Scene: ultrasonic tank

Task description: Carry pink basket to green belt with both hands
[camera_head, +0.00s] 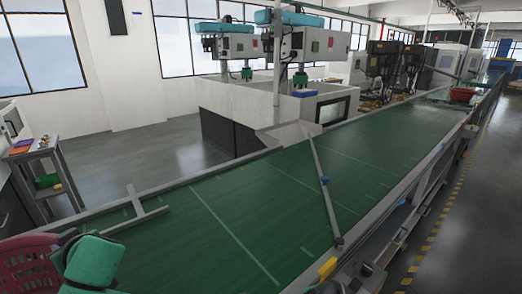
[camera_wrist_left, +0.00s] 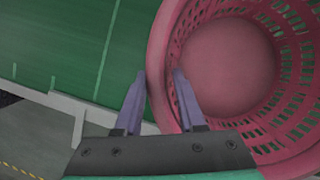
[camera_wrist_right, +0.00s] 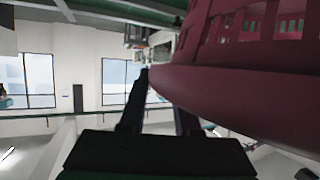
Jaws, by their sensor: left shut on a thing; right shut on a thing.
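The pink basket (camera_head: 32,268) shows at the lower left corner of the head view, cut off by the frame edge. It is round, slatted and looks empty in the left wrist view (camera_wrist_left: 228,60). My left gripper (camera_wrist_left: 160,82) is shut on the basket's rim, one finger inside and one outside. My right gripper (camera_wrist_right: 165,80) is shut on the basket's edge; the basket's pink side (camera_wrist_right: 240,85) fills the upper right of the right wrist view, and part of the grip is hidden. The green belt (camera_head: 260,210) runs through the head view, right of the basket.
A metal T-shaped bar (camera_head: 138,212) lies at the belt's near left edge. A slanted bar (camera_head: 322,185) crosses the belt. A red basket (camera_head: 461,94) sits far along it. A small table (camera_head: 38,152) stands at left. The belt's near middle is clear.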

